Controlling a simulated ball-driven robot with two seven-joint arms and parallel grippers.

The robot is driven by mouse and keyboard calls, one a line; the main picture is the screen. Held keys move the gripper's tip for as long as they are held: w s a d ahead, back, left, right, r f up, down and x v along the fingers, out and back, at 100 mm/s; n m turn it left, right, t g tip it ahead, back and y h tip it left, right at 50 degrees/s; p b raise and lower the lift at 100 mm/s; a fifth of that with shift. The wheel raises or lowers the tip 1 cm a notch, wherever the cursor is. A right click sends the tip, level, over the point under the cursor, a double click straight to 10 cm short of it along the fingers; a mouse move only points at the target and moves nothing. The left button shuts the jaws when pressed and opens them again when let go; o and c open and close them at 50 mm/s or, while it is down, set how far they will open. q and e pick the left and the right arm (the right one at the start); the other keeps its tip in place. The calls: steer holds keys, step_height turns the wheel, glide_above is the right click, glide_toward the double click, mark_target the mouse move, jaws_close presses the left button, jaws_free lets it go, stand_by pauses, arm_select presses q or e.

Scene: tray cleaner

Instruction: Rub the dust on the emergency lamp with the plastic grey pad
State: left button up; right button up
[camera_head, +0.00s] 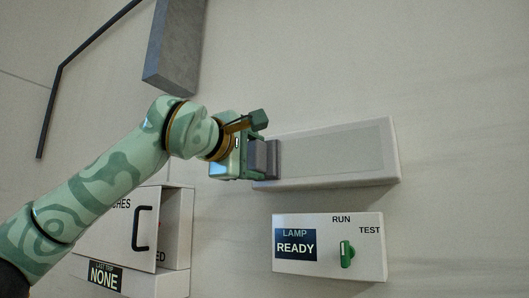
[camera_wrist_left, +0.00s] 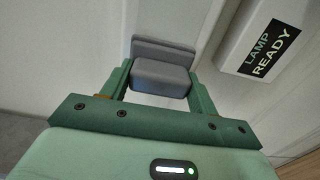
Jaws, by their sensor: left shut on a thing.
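The emergency lamp (camera_head: 335,150) is a long white wall box with a pale grey front panel. My left gripper (camera_head: 258,158) is at the lamp's left end, shut on the grey pad (camera_head: 272,160). In the left wrist view the grey pad (camera_wrist_left: 162,76) sits between the two green fingers (camera_wrist_left: 160,88), with its wider plate facing away from me, over the lamp's pale surface. I cannot tell whether the pad touches the lamp. No dust stands out on the visible panel. My right gripper is not in view.
Below the lamp is a white control box (camera_head: 315,262) with a "LAMP READY" display and a green knob (camera_head: 346,254). At lower left is a white box (camera_head: 172,225) with a black handle. A grey block (camera_head: 174,45) and a dark rail (camera_head: 55,95) are on the wall at upper left.

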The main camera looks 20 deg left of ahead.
arm_select(q)
steer(key=shift+w+a, duration=0.15)
steer(key=shift+a, duration=0.45)
steer(key=shift+d, duration=0.2)
steer(key=shift+s+a+b, duration=0.25)
steer(key=shift+s+b, duration=0.3)
steer(key=shift+s, duration=0.95)
steer(key=shift+s+a+b, duration=0.2)
steer(key=shift+s+b, duration=0.3)
steer(key=shift+s, duration=0.95)
steer(key=shift+s, duration=0.1)
steer(key=s, duration=0.2)
steer(key=shift+s+a+b, duration=0.2)
steer(key=shift+s+b, duration=0.1)
steer(key=shift+s, duration=0.1)
